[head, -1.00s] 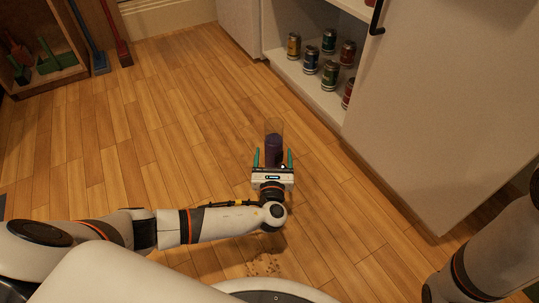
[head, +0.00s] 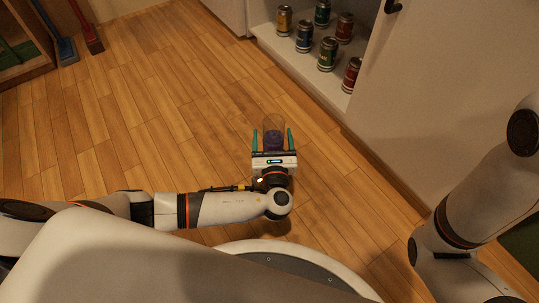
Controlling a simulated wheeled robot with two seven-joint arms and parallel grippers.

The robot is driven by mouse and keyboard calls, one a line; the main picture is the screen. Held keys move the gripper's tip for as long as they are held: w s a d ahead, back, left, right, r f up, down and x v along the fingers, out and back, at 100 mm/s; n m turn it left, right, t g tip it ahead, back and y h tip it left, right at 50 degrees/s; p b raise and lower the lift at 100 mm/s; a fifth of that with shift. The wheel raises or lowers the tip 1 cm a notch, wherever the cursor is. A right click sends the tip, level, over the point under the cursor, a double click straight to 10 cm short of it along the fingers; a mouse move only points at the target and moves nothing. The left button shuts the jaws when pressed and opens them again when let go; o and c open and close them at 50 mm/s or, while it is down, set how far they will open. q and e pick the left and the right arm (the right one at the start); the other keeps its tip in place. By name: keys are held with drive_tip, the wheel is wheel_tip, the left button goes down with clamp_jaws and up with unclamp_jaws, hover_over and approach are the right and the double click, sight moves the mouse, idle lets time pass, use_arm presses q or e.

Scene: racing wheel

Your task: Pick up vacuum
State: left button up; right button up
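A clear cylinder with a dark purple part, which looks like the vacuum (head: 273,139), shows near the middle of the view, over the wooden floor. My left gripper (head: 272,138) points away from me, with one green finger on each side of it. Narrow gaps show between the fingers and the cylinder, so the gripper looks open around it or above it. I cannot tell its height. The gripper's white body hides the near end of the cylinder. My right arm shows at the right edge, but its gripper is out of view.
A low white cabinet (head: 430,110) stands at the right, its open shelf holding several cans (head: 327,54). A blue-handled brush (head: 66,50) and a red one (head: 92,42) stand beside a wooden box (head: 38,68) at the upper left. The floor (head: 130,130) left of the gripper is clear.

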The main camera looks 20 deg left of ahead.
use_arm(q)
drive_tip(key=c, duration=1)
drive_tip(key=shift+r, duration=0.15)
drive_tip(key=shift+c, duration=0.2)
drive_tip(key=shift+r, duration=0.1)
